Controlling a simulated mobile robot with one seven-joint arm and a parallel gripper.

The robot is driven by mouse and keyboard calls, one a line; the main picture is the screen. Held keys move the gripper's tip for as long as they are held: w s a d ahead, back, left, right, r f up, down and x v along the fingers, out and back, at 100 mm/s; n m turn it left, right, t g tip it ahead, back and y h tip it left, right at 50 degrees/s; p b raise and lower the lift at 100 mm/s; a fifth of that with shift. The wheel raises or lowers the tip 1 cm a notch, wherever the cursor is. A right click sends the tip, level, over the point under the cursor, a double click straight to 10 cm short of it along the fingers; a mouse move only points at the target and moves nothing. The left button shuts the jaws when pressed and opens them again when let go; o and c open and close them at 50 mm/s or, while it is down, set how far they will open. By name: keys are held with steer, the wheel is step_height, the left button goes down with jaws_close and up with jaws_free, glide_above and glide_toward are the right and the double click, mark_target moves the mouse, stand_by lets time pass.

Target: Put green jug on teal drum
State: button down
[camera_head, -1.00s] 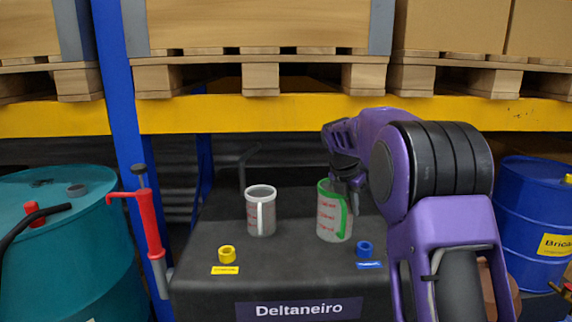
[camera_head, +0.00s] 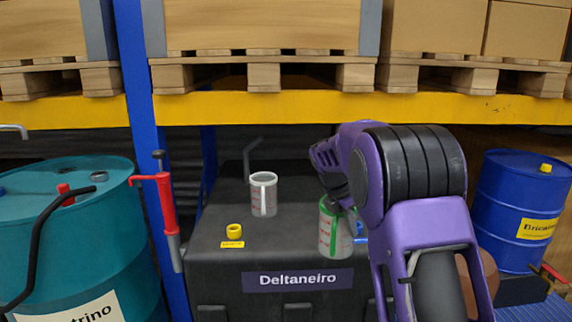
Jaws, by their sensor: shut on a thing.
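The green jug (camera_head: 335,233), a clear measuring jug with red marks and a green handle strip, is at the right of the black bench in the head view. My gripper (camera_head: 338,208) is shut on it at its upper part, and my purple arm hides some of its rim. The jug's base overlaps the bench's front edge in the picture; I cannot tell its exact height. The teal drum (camera_head: 110,262) stands at the left, with a red cap, a grey cap and a black hose on its top.
A white-handled jug (camera_head: 263,196) and a yellow cap (camera_head: 235,231) stand on the black bench (camera_head: 220,255). A red hand pump (camera_head: 166,205) and a blue rack post (camera_head: 140,120) stand between bench and drum. A blue drum (camera_head: 515,215) is at the right. A yellow beam (camera_head: 300,108) crosses above.

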steer(key=s+a+f+m+g+y+p, duration=0.1)
steer(key=s+f+m+g+y, duration=0.1)
steer(key=s+f+m, duration=0.4)
steer(key=s+a+f+m+g+y+p, duration=0.1)
steer(key=s+f+m+g, duration=0.3)
steer(key=s+f+m, duration=0.3)
steer(key=s+m, duration=0.5)
steer(key=m, duration=0.5)
steer(key=shift+s+a+f+m+y, duration=0.3)
steer(key=shift+s+y, duration=0.05)
steer(key=shift+y, duration=0.05)
steer(key=shift+a, duration=0.2)
